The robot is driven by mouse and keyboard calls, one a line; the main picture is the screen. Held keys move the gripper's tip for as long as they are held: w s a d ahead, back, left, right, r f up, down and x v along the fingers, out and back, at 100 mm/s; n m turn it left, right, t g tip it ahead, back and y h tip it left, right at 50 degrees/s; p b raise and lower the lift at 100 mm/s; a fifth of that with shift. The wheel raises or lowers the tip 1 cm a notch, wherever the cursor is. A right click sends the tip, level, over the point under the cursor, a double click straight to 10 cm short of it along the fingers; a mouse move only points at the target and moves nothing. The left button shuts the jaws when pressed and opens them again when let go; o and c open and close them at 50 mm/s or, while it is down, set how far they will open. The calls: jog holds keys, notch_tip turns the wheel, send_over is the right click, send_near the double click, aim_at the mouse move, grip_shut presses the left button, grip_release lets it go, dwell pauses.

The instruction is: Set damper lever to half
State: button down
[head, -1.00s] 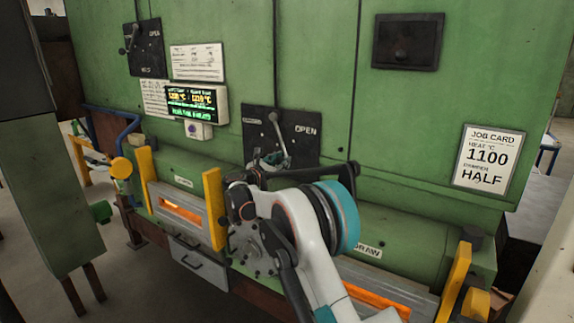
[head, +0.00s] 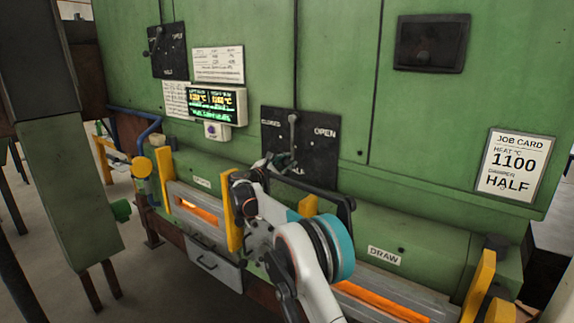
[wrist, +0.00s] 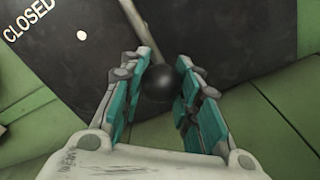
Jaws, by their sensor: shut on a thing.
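The damper lever (head: 292,134) is a grey rod on a black plate (head: 318,157) marked CLOSED at left, OPEN at right and a partly hidden HALF at the bottom. The rod hangs nearly straight down from its pivot, towards the HALF side. In the wrist view its black ball knob (wrist: 157,84) sits between the teal finger pads. My gripper (head: 284,162) is shut on the knob; it also shows in the wrist view (wrist: 163,90). The gripper hides the knob in the head view. The job card (head: 514,165) reads 1100 and DAMPER HALF.
A similar lever plate (head: 167,50) is at upper left. A lit display (head: 213,104) hangs left of the damper plate. Below are glowing slots (head: 200,212), yellow posts (head: 163,178) and a green cylinder marked DRAW (head: 430,247), close to my arm.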

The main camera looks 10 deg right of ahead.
jog(key=shift+a, duration=0.15)
jog(key=c, duration=1.6)
grip_release()
jog(key=o, duration=0.4)
jog(key=shift+a, duration=0.15)
jog(key=v, duration=1.2)
jog(key=shift+d, duration=0.25)
